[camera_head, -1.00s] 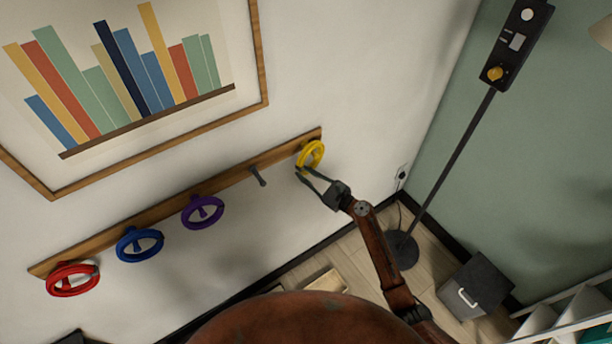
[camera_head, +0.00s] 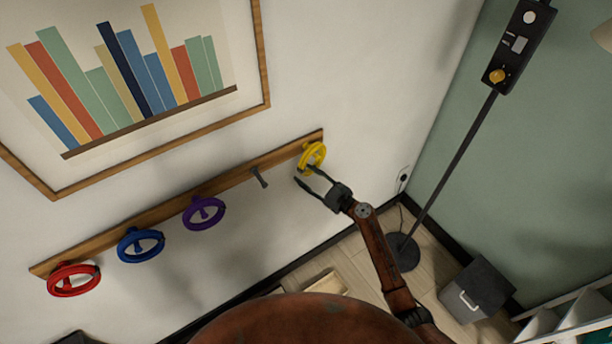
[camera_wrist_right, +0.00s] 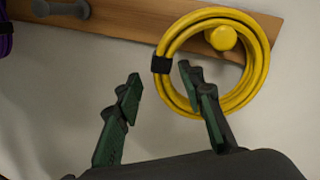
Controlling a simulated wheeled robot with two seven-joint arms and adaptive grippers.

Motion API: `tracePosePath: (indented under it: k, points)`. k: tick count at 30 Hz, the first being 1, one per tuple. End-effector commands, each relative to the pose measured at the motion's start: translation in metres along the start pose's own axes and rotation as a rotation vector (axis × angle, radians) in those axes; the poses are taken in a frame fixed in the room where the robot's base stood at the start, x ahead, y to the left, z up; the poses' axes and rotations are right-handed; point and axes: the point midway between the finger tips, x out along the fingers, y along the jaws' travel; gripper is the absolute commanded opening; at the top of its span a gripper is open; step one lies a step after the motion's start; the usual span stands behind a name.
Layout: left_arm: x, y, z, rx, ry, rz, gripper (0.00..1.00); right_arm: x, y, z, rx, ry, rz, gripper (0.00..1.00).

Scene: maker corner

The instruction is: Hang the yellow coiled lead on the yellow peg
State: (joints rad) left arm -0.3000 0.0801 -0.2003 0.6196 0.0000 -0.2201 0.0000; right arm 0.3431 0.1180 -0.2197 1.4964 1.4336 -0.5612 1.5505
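The yellow coiled lead (camera_head: 313,157) hangs at the right end of the wooden peg rail. In the right wrist view the coil (camera_wrist_right: 258,83) loops around the yellow peg (camera_wrist_right: 221,37), with a black band on its left side. My right gripper (camera_head: 304,174) is open and empty, its fingers just below and in front of the coil. My left gripper is not in view.
The wooden rail (camera_head: 228,187) also carries a bare grey peg (camera_head: 259,177) and purple (camera_head: 203,213), blue (camera_head: 140,245) and red (camera_head: 73,279) coils. A framed picture (camera_head: 259,50) hangs above. A floor stand with a control box (camera_head: 507,77) and a grey bin (camera_head: 477,289) are at right.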

Motion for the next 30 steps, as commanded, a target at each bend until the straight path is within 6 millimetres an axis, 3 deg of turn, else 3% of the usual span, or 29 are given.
tracePosePath:
  k: [10, 24, 30]
  points:
    - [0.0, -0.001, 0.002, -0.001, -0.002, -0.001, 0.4, -0.012, 0.0, -0.002, 0.0, 0.003, 0.0, 0.36]
    - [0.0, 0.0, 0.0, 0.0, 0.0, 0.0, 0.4, -0.101, 0.0, -0.002, 0.0, 0.003, 0.0, 0.36]
    - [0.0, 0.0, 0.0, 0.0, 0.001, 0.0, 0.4, -0.118, 0.0, -0.001, 0.001, 0.001, 0.0, 0.36]
